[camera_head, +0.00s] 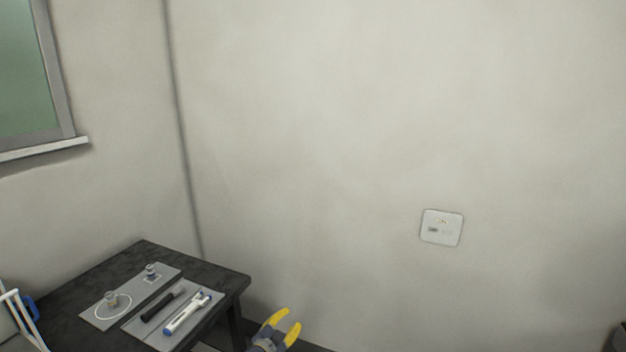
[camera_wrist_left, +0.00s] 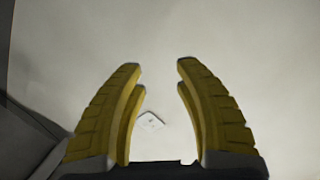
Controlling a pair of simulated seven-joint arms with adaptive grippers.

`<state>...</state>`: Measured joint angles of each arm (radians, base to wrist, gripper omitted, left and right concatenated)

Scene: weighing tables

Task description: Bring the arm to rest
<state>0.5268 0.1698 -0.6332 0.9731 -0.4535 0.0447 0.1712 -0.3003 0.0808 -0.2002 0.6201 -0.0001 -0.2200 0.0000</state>
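My left gripper (camera_head: 282,322) shows at the bottom of the head view, to the right of the dark table. Its two yellow fingers stand apart and point up. In the left wrist view the same gripper (camera_wrist_left: 160,75) is open, with nothing between its fingers but the pale wall farther off. My right gripper does not show clearly; only a small dark shape sits at the lower right edge of the head view.
A dark table (camera_head: 75,291) at the lower left bears grey mats (camera_head: 102,315) with small weights (camera_head: 151,270), a black pen-like tool (camera_head: 160,306) and a white-and-blue pipette (camera_head: 187,314). A wall plate (camera_head: 442,228) is on the bare wall. A window is at upper left.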

